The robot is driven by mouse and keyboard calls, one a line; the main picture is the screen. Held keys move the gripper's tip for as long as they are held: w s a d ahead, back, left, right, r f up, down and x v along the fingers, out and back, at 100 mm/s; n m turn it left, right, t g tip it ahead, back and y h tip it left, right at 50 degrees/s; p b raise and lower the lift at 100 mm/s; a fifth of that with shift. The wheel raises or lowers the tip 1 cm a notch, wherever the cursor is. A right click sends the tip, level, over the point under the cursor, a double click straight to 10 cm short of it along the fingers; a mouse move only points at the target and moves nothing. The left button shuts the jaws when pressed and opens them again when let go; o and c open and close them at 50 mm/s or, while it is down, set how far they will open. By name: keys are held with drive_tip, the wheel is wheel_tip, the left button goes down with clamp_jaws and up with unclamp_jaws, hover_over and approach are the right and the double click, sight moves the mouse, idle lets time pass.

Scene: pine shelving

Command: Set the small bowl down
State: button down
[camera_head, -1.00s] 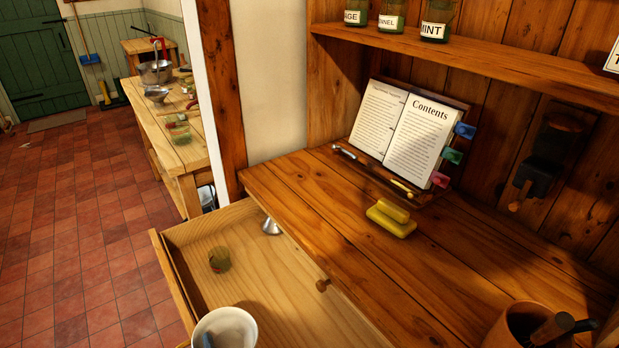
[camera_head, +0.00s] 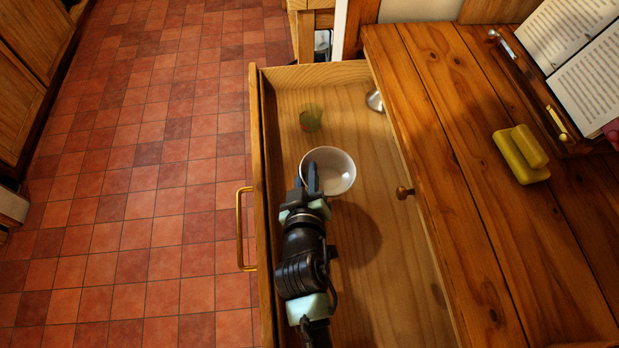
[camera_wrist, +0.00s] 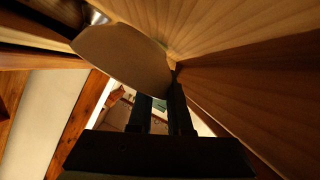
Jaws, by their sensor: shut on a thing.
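The small bowl (camera_head: 338,176) is white inside and hangs over the open drawer (camera_head: 400,290). My gripper (camera_head: 313,175) is shut on the bowl's near-left rim, with one finger showing inside it. A dark shadow lies on the drawer floor below and right of the bowl, so it appears to be held above the floor. In the wrist view the bowl (camera_wrist: 122,58) shows as a pale curved shape beyond my fingers (camera_wrist: 162,105). The bowl's underside and its exact height are hidden in the head view.
A shiny metal piece (camera_head: 375,101) lies by the drawer's right side. The wooden worktop (camera_head: 470,220) with a yellow object (camera_head: 521,155) is at right. The drawer floor right of my arm is bare.

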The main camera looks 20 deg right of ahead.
drive_tip(key=shift+f+b, duration=0.6)
drive_tip(key=shift+f, duration=1.35)
drive_tip(key=c, duration=0.8)
unclamp_jaws()
drive_tip(key=shift+c, duration=0.2)
drive_tip(key=v, duration=1.2)
drive_tip(key=shift+r, duration=0.1)
